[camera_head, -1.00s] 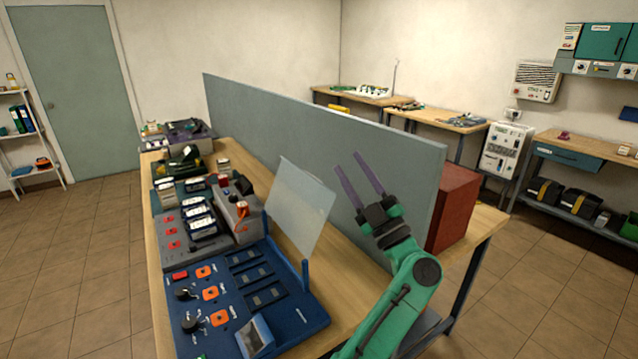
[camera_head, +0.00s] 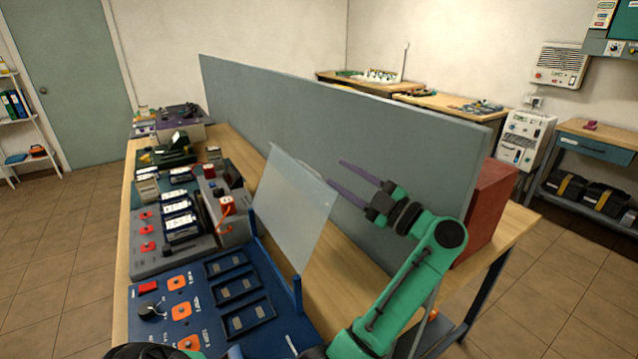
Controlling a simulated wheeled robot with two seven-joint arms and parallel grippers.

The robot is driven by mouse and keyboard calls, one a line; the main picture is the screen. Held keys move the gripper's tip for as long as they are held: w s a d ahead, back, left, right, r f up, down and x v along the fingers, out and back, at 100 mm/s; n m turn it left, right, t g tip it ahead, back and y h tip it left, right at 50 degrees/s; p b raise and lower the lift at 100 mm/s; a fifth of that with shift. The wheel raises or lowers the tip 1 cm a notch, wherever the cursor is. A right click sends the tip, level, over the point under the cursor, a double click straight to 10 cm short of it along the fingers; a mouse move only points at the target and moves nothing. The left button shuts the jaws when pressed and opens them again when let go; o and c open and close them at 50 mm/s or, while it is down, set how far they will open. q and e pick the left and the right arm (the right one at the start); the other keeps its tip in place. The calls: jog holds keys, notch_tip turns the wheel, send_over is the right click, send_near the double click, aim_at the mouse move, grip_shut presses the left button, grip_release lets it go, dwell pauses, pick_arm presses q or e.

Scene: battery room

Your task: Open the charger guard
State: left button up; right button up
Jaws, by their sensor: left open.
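The charger guard (camera_head: 293,208) is a clear, frosted panel. It stands raised and leaning at the right edge of the blue charger (camera_head: 205,305), between two blue posts. My left gripper (camera_head: 338,174) is open and empty, with its purple fingers pointing left. In the picture its fingertips are right beside the upper right corner of the guard; I cannot tell whether they touch it. My right gripper is not in view.
A tall grey partition (camera_head: 350,150) runs along the table behind the guard and my left gripper. A red box (camera_head: 490,205) stands behind its right end. Other chargers (camera_head: 178,225) fill the table's left side. Bare wood shows right of the blue charger.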

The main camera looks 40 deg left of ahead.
pick_arm(q)
notch_tip(320, 180, down, 4)
jog(key=b, duration=0.3)
jog(key=p+x, duration=0.3)
jog(key=x, duration=0.4)
jog(key=shift+w+a+r, duration=0.1)
jog(key=shift+w+a, duration=0.05)
jog(key=shift+a, duration=0.35)
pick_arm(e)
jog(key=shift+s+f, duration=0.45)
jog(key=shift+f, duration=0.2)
pick_arm(q)
jog(key=shift+c, duration=0.3)
grip_shut()
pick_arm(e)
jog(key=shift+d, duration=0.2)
